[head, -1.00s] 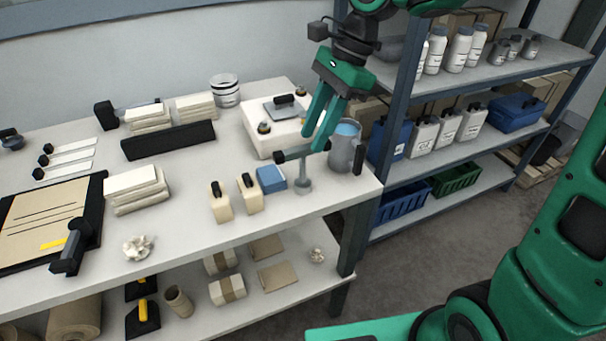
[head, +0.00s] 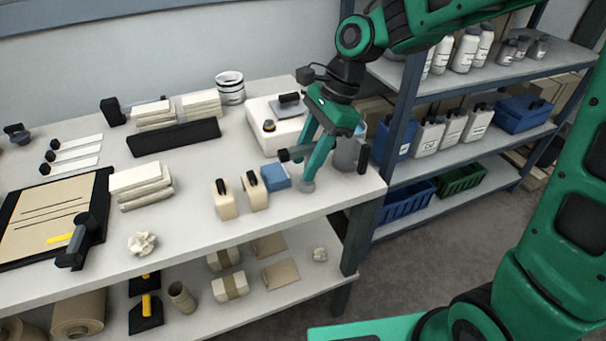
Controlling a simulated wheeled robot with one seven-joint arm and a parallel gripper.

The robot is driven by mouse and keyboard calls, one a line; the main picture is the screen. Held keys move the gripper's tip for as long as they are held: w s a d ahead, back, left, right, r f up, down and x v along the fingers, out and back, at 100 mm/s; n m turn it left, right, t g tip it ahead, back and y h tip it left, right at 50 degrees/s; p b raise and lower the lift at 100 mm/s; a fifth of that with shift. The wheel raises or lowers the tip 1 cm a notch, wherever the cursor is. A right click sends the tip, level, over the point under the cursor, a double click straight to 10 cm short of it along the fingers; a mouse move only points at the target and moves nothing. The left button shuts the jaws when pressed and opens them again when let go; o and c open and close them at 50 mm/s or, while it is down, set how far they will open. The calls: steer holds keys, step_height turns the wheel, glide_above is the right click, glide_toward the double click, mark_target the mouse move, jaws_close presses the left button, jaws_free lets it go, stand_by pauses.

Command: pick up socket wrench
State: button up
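The socket wrench (head: 286,155) seems to be the dark-handled grey tool near the right front of the white bench. Its dark grip end points left, above the tabletop, and a round grey foot (head: 307,187) shows below. My gripper (head: 312,165) points down at the tool, its green fingers overlapping the tool's right part and upright. The fingers hide the middle of the tool. I cannot tell whether they are closed on it or only around or in front of it.
A blue block (head: 275,177) and two cream blocks (head: 226,199) stand close on the left. A grey jug (head: 348,152) is just right of my gripper. A white box (head: 262,130) is behind. The bench's front edge is near.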

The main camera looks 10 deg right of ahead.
mark_target(305, 161)
steer(key=x, duration=0.3)
steer(key=shift+a+f, duration=0.1)
steer(key=shift+f, duration=0.05)
jaws_close()
